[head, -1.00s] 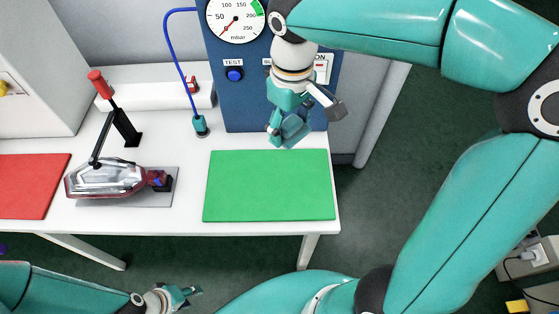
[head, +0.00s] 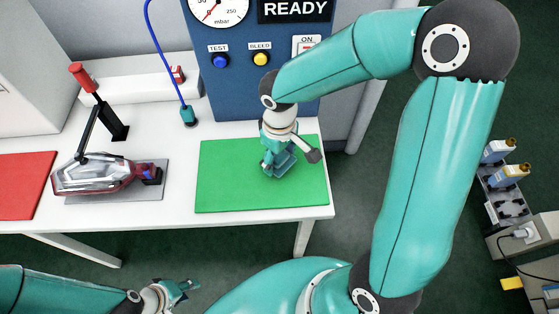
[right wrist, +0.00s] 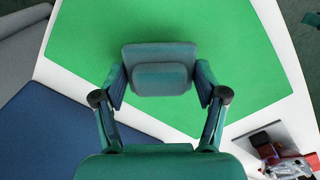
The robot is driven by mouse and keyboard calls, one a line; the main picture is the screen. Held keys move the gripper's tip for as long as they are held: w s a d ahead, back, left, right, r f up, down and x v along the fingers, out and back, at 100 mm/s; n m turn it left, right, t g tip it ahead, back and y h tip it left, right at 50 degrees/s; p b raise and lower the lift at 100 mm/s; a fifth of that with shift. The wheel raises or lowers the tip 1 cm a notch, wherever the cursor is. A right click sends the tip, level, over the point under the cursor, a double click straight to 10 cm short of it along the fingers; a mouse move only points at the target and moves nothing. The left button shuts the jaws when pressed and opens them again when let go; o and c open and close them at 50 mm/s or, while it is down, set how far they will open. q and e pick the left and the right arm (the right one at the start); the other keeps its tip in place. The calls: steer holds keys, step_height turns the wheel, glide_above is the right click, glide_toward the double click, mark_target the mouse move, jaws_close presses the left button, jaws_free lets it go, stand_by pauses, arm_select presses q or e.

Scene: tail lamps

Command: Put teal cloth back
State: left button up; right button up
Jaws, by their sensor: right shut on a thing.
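The teal cloth (right wrist: 158,55) shows in the right wrist view as a small, dull teal folded pad between the two fingers of my right gripper (right wrist: 161,82). My right gripper (head: 278,165) is shut on it. In the head view it is over the right half of the green mat (head: 225,185), pointing down. There the cloth is hard to tell from the teal fingers. I cannot tell whether the cloth touches the mat. My left gripper (head: 185,287) is low in the head view, in front of the table and away from the mat. Its fingers are too small to judge.
A tail lamp (head: 100,175) sits on a grey plate left of the green mat, beside a red-handled clamp (head: 85,80). A red mat (head: 22,185) lies far left. The blue test panel (head: 235,95) stands behind the green mat, with a blue hose (head: 165,55) beside it.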

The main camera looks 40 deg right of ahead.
step_height(320, 180, down, 2)
steer(key=shift+f, duration=0.25)
steer(key=o, duration=1.1)
steer(key=shift+r, duration=0.2)
step_height(320, 180, up, 12)
steer(key=shift+f+p, duration=0.1)
steer(key=shift+p, duration=0.35)
